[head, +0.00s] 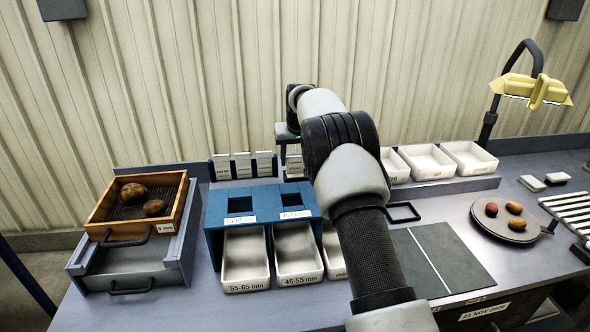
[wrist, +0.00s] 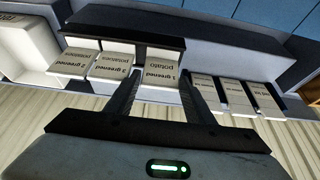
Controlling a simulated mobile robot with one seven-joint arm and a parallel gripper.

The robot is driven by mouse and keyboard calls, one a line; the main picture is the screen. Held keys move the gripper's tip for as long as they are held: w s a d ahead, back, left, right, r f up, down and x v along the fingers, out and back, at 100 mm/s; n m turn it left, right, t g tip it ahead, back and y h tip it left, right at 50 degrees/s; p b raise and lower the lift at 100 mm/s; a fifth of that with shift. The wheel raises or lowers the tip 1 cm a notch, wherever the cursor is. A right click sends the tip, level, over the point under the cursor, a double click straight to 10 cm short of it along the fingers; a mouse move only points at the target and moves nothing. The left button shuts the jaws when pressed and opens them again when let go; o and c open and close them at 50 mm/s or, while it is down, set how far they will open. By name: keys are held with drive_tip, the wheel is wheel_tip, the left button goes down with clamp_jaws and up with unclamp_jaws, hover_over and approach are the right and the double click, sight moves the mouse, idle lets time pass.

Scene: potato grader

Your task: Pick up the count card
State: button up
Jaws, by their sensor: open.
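Several count cards stand in a row in dark holders at the back of the bench. In the head view, pale cards (head: 243,164) show left of my arm, and another is partly hidden behind it. In the wrist view, the "1 greened potato" card (wrist: 162,73) lies between the fingertips of my gripper (wrist: 167,88), with no visible grip on it. The "2 greened potatoes" card (wrist: 112,67) and the "3 greened" card (wrist: 70,64) are to its left. Three more cards (wrist: 236,97) stand to the right. My gripper is open; its fingers are hard to see in the head view.
A blue stand (head: 214,240) with white size bins (head: 246,286) is in front of the cards. A wooden tray (head: 180,215) with potatoes is at left. White bins (head: 470,175) stand behind right. A round plate (head: 480,212) holds three potatoes.

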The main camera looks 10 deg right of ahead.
drive_tip(key=c, duration=0.7)
drive_tip(key=shift+o, duration=0.2)
drive_tip(key=shift+r, duration=0.1)
